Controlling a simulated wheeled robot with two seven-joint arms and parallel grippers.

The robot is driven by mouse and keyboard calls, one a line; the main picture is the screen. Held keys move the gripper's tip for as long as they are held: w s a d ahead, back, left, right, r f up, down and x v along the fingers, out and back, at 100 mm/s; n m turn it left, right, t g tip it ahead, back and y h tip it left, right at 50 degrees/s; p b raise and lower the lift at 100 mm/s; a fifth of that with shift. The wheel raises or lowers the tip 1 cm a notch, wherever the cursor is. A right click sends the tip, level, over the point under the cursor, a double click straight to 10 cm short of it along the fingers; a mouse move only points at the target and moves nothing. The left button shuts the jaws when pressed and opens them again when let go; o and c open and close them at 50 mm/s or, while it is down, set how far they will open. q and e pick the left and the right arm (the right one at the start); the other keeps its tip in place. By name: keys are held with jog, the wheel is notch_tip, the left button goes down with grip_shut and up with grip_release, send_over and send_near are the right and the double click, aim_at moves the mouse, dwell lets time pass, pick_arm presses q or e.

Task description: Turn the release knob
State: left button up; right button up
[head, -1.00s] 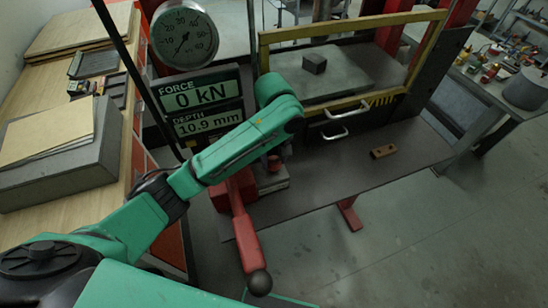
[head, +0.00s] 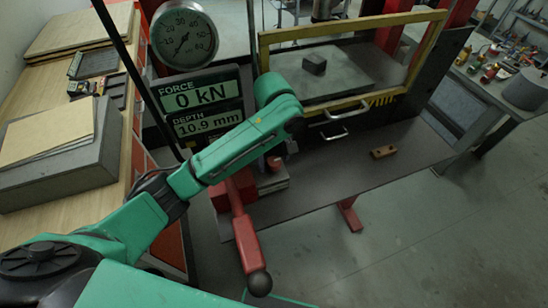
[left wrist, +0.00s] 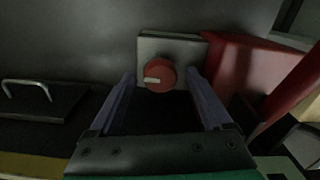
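The release knob (left wrist: 160,75) is a round red knob with a pale pointer mark, on a light grey square plate (left wrist: 180,48) in the left wrist view. It also shows small and partly covered by my arm in the head view (head: 274,163). My left gripper (left wrist: 161,77) is open, with one finger to each side of the knob and gaps between. I cannot tell how far the fingertips are from it in depth. In the head view my own forearm hides the left gripper. My right gripper is not in view.
A red lever (head: 244,232) with a black ball end stands below the knob. The press has a yellow guard frame (head: 350,27) and metal handles (head: 336,134). A display (head: 200,108) reads 0 kN and 10.9 mm. A wooden block (head: 383,152) lies on the dark bench (head: 330,175).

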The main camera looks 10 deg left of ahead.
aim_at(274, 161)
pick_arm(q)
notch_tip(274, 161, up, 14)
jog(key=shift+r, duration=0.25)
dwell(0.4)
dwell(0.4)
